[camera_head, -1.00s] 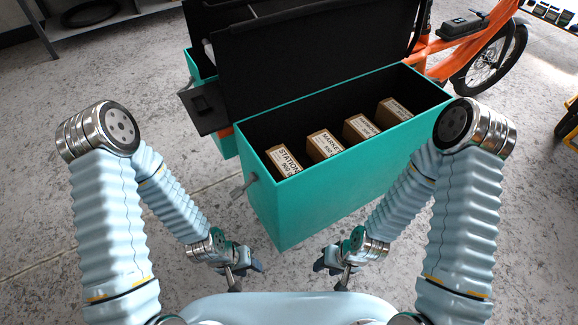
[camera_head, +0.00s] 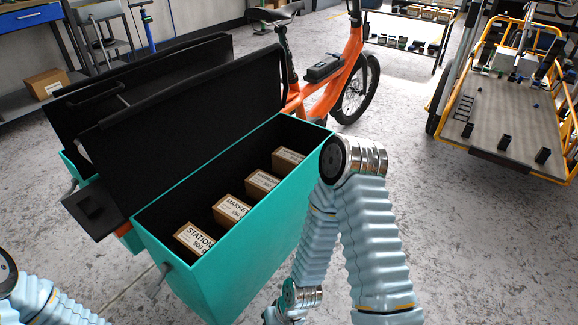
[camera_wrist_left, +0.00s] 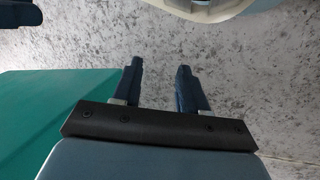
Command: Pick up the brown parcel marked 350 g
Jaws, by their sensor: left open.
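Several brown parcels stand in a row inside the open teal cargo box (camera_head: 255,215). The nearest parcel (camera_head: 194,240) reads STATION, 900 g. The parcel behind it (camera_head: 232,209) reads MARKET; its weight is not clear. The labels of the third parcel (camera_head: 262,185) and the farthest parcel (camera_head: 289,159) are too small to read, so I cannot tell which is marked 350 g. My left gripper (camera_wrist_left: 160,67) is open and empty over the floor, beside a teal surface. My right gripper (camera_head: 283,313) is mostly cut off at the bottom edge, outside the box.
The box's black lid (camera_head: 195,125) stands open on its left. An orange bike (camera_head: 335,75) is behind it. Another brown parcel (camera_head: 46,84) sits on a shelf at the far left. A yellow-framed cargo bike (camera_head: 505,110) stands at the right. Open floor lies between.

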